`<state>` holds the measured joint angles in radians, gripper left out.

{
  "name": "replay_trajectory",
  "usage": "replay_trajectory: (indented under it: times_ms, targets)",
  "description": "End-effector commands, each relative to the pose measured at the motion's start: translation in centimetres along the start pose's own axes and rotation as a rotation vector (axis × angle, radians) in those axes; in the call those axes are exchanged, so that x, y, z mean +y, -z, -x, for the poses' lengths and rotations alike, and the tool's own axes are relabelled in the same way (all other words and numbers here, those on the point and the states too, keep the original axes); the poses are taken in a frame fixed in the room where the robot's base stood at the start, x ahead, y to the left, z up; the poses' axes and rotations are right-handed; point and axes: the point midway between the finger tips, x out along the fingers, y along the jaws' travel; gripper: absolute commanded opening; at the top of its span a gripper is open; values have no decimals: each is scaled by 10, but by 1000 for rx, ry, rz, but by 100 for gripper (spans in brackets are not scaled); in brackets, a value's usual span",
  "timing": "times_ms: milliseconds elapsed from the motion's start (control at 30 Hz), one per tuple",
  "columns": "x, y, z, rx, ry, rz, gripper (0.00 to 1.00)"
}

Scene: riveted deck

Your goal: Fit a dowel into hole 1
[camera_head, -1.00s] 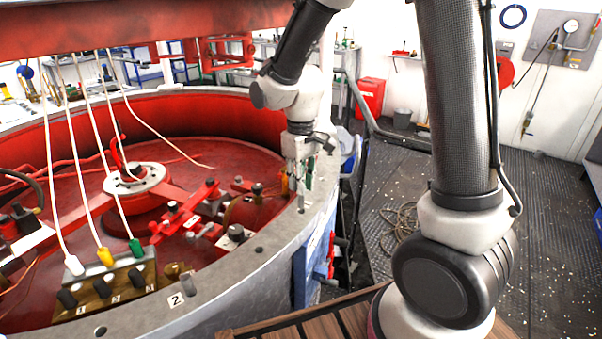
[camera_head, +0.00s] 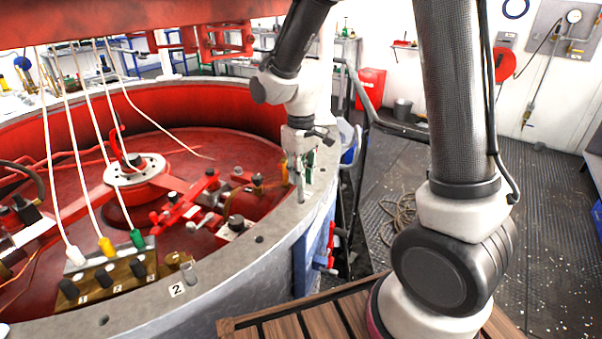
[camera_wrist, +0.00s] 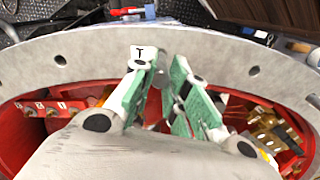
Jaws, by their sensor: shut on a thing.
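My gripper (camera_head: 302,172) is over the grey rim of the large round vessel (camera_head: 225,262), at its right side in the head view. In the wrist view its green-padded fingers (camera_wrist: 168,92) are shut on a grey dowel (camera_wrist: 167,76). The dowel also shows as a short grey peg in the head view (camera_head: 299,180), close to the rim. A white label (camera_wrist: 143,54), with a mark that I cannot read surely, lies on the rim beside the left finger. The fingers hide the spot below, so I cannot tell whether the dowel is in a hole.
Open holes show at the rim's front right (camera_head: 260,239) and lower left (camera_head: 103,320). A brass block (camera_head: 105,280) with cables and red fittings (camera_head: 190,210) fill the vessel's inside.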

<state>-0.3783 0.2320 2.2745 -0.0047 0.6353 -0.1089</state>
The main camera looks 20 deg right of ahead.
Motion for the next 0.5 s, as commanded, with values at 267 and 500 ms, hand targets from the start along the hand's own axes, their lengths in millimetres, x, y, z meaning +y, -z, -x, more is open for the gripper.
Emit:
replay_trajectory:
  times_ms: [267, 500]
  targets:
    - [0, 0, -6, 0, 0, 0, 0]
    - [0, 0, -11, -1, 0, 0, 0]
